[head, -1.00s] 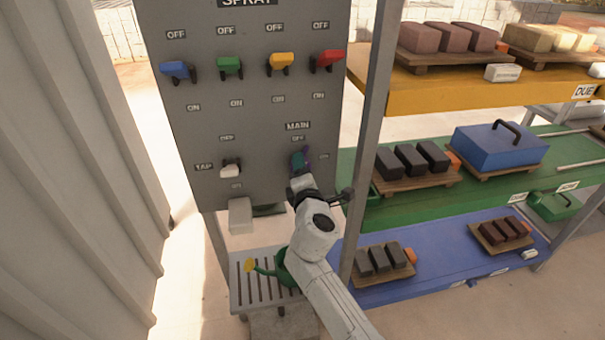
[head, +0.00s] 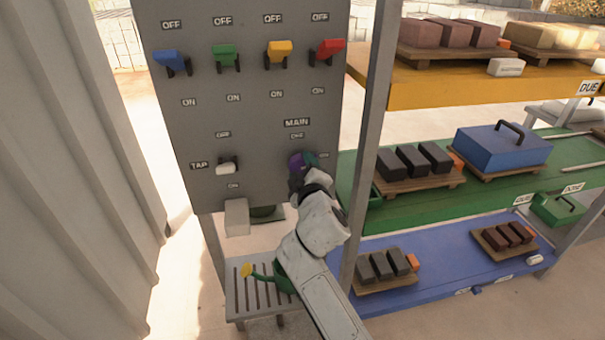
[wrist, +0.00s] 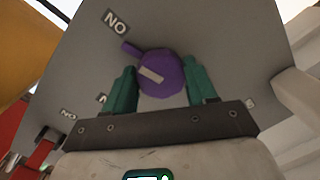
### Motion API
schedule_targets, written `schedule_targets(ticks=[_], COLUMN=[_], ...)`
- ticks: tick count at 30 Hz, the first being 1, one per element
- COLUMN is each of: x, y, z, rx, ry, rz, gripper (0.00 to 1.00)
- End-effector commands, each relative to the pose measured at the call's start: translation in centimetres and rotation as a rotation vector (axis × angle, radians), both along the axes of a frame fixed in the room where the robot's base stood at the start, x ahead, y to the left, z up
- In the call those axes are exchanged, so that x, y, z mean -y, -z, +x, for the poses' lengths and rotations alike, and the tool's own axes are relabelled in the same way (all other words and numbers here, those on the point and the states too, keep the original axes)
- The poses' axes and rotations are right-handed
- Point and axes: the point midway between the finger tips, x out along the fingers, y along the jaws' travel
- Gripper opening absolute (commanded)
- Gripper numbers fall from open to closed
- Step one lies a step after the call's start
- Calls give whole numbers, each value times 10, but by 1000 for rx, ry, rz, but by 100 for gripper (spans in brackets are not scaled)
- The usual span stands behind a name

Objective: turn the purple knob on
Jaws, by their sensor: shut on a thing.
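The purple knob (head: 296,161) is on the lower right of the grey panel, under the MAIN label. In the wrist view the knob (wrist: 162,78) sits between the two teal fingers of my gripper (wrist: 161,82), one on each side. My gripper (head: 306,163) is shut on it. The knob's small tab points to the upper left in the wrist view, towards a label (wrist: 115,22) that reads as an upside-down ON. In the head view, my wrist hides part of the knob. An OFF label (head: 297,136) is above it and an ON label (head: 323,155) to its right.
Blue, green, yellow and red levers (head: 325,51) line the panel's upper part. A white tap lever (head: 227,168) is left of the knob. A post and shelves with blocks (head: 415,160) stand close on the right. A green watering can (head: 280,278) is below.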

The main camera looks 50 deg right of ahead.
Motion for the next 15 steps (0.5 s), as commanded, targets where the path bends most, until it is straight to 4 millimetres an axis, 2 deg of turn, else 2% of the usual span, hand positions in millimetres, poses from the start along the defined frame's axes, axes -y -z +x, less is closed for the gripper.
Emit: schedule_targets(ticks=[1, 15], x=[0, 0], y=[5, 5], z=[-1, -1], rx=[12, 105], ry=[1, 3], rz=[28, 170], gripper=[26, 26])
